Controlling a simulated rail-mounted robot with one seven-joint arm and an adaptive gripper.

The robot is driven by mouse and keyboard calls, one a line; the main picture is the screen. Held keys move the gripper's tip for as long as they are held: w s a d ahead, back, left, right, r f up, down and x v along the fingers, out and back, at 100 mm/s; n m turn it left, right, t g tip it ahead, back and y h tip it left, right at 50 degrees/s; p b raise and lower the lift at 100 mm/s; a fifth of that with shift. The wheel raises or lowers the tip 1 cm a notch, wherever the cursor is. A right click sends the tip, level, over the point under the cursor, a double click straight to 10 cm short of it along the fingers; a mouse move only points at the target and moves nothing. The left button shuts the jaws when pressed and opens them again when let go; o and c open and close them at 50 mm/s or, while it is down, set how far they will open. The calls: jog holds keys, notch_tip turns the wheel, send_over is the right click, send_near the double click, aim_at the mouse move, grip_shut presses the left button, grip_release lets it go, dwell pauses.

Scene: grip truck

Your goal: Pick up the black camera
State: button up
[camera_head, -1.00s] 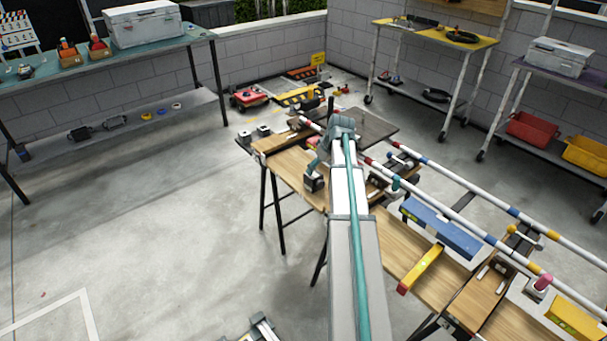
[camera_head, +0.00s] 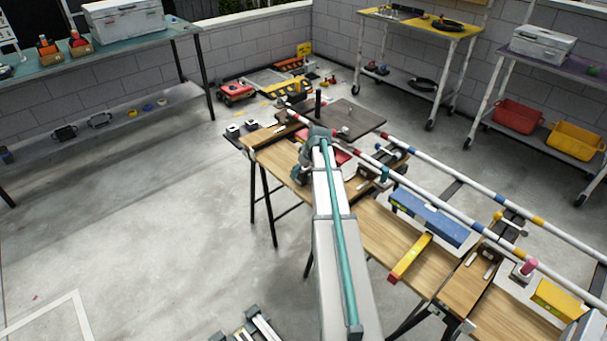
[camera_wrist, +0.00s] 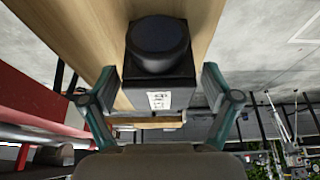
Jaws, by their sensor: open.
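The black camera (camera_wrist: 162,70) fills the upper middle of the wrist view, with a round dark lens part on top and a small white label on its near face. It rests on a light wooden surface. My gripper (camera_wrist: 160,88) is open, with one teal-grey finger at each side of the camera. I see no clear contact between the fingers and the camera. In the head view, my gripper (camera_head: 301,174) is small and dark at the left edge of the wooden table (camera_head: 268,157). The camera cannot be told apart from it there.
A red object (camera_wrist: 40,105) stands close at the left in the wrist view. In the head view, striped poles (camera_head: 440,205), a blue box (camera_head: 432,217) and a yellow level (camera_head: 410,257) lie to the right on the bench. The floor at left is open.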

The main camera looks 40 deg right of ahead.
jog(key=shift+w+f, duration=0.25)
jog(key=shift+f, duration=0.45)
jog(key=c, duration=1.5)
jog(key=shift+r, duration=0.15)
jog(key=shift+r, duration=0.45)
jog(key=s+a+r+b, duration=0.2)
jog(key=s+a+r, duration=0.5)
jog(key=s+r, duration=0.5)
notch_tip(320, 180, up, 7)
jog(key=p, duration=0.5)
jog(key=shift+r, duration=0.2)
